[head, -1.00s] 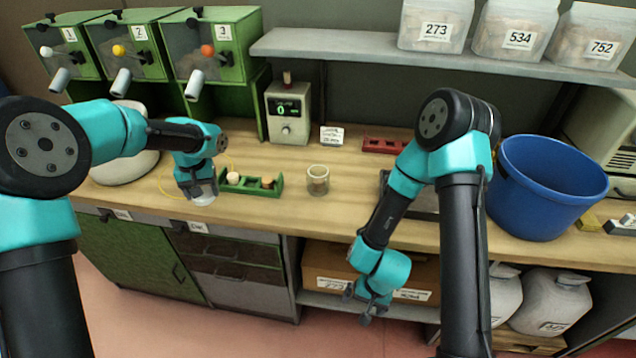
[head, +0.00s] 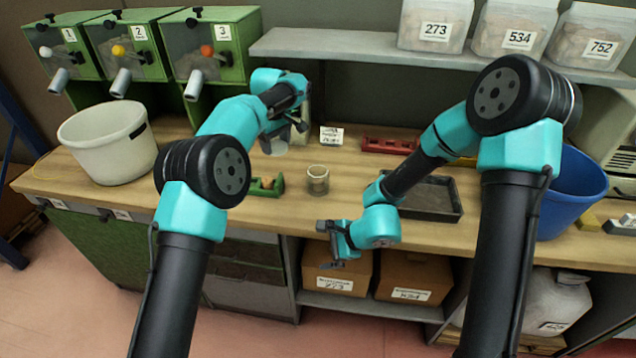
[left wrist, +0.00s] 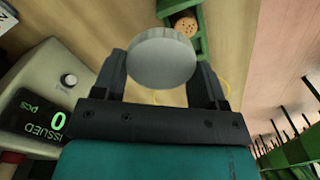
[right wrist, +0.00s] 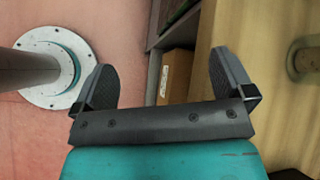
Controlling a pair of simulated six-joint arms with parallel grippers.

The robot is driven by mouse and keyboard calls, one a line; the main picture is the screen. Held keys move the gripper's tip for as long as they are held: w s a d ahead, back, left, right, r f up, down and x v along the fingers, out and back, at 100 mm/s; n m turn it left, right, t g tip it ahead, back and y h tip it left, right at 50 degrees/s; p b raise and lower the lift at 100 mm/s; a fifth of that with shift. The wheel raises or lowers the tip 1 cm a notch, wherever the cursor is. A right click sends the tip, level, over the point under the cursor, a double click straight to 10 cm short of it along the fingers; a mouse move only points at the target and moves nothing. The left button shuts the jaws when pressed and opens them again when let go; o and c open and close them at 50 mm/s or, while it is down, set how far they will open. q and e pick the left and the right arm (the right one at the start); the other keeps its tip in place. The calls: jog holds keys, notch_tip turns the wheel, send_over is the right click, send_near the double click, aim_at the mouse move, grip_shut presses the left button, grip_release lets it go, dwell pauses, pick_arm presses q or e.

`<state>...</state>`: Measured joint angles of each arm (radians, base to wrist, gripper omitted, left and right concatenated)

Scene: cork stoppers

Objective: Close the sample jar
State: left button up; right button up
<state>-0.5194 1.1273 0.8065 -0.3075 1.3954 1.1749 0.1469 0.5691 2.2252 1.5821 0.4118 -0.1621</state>
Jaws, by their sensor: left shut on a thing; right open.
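The small clear jar (head: 318,181) stands open on the wooden counter with some brown content inside. It also seems to show at the right edge of the right wrist view (right wrist: 305,60). My left gripper (head: 273,143) is shut on a pale grey round lid (left wrist: 162,58), held above the counter behind and left of the jar. The lid is partly hidden by the gripper in the head view. My right gripper (head: 333,245) is open and empty, in front of the counter edge and below the jar.
The green cork rack (head: 268,187) stands left of the jar, partly hidden by my left arm. A counter device (left wrist: 45,95) is close to my left gripper. A dark tray (head: 432,197) and blue bucket (head: 573,190) are at right; a white bucket (head: 108,143) is at left.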

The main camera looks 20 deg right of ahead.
jog(key=w+d+r+m+t, duration=0.2)
jog(key=w+r+m+t, duration=0.15)
jog(key=w+m, duration=0.25)
jog(key=m+t+h, duration=0.3)
jog(key=m+t, duration=0.1)
jog(key=m, duration=0.3)
send_near(325, 180)
jog(key=shift+a+f, duration=0.5)
jog(key=shift+a, duration=0.2)
pick_arm(q)
jog(key=s+d+r+n, duration=0.2)
jog(key=s+d+n, duration=0.2)
jog(key=d, duration=0.7)
jog(key=shift+s, duration=0.55)
pick_arm(e)
jog(key=shift+w+d+r+m+t, duration=0.2)
jog(key=shift+w+d+m+t, duration=0.1)
jog(key=shift+d+m, duration=0.15)
pick_arm(q)
jog(key=shift+d, duration=0.1)
pick_arm(e)
jog(key=shift+w, duration=0.1)
jog(key=x, duration=1.2)
jog(key=shift+f, duration=0.1)
jog(key=shift+c, duration=0.5)
